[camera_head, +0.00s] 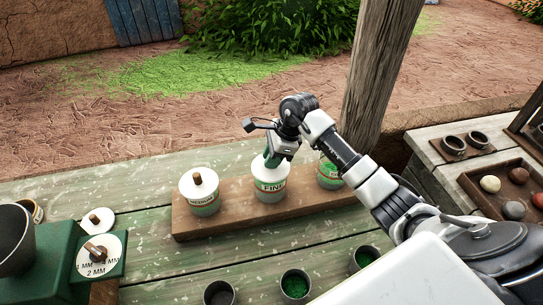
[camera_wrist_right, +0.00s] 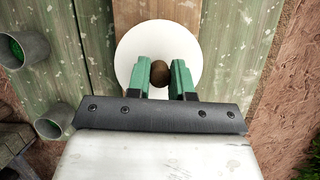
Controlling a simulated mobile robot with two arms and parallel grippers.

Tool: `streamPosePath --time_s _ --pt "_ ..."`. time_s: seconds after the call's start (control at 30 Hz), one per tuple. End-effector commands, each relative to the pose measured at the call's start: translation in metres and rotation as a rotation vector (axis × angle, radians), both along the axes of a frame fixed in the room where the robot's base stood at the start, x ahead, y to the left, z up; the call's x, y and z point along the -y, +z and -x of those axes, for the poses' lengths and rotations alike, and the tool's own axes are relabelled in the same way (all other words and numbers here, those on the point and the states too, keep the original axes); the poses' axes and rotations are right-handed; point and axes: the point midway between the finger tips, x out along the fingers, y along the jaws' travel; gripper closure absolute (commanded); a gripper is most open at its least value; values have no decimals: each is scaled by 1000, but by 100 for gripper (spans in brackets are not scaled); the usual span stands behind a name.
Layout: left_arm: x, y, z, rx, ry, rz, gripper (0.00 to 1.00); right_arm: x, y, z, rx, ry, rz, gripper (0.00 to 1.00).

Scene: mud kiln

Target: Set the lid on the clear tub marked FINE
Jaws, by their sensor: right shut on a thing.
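The clear tub marked FINE (camera_head: 271,192) stands upright on a wooden board, with green contents visible. A white lid (camera_head: 262,173) is at its mouth, looking level and lined up with the tub; I cannot tell whether it bears fully on the rim. My right gripper (camera_head: 273,159) is above the tub, shut on the lid's knob. In the right wrist view the green fingers of the gripper (camera_wrist_right: 160,78) close around the brown knob (camera_wrist_right: 159,72), over the white lid (camera_wrist_right: 130,55). The lid hides the tub there. My left gripper is not in view.
A lidded tub marked MEDIUM (camera_head: 203,205) stands left of FINE; another tub (camera_head: 329,180) stands right, partly behind my arm. Another white lid (camera_head: 105,214) lies at left near a green device (camera_head: 45,265). Several cups, one being (camera_head: 295,285), stand in front. A wooden post (camera_head: 380,80) rises behind.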

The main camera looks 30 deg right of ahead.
Motion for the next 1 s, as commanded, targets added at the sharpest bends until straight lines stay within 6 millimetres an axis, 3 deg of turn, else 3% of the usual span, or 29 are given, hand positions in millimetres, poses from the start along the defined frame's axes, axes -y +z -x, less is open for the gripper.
streamPosePath --time_s 0.77,0.8,0.97,1.0 --pt "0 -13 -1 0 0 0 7 0 -13 0 1 1 -1 100" --pt "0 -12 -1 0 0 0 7 0 -12 0 1 1 -1 74" --pt "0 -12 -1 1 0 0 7 0 -12 0 0 0 -1 50" --pt "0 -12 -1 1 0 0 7 0 -12 0 0 0 -1 49"
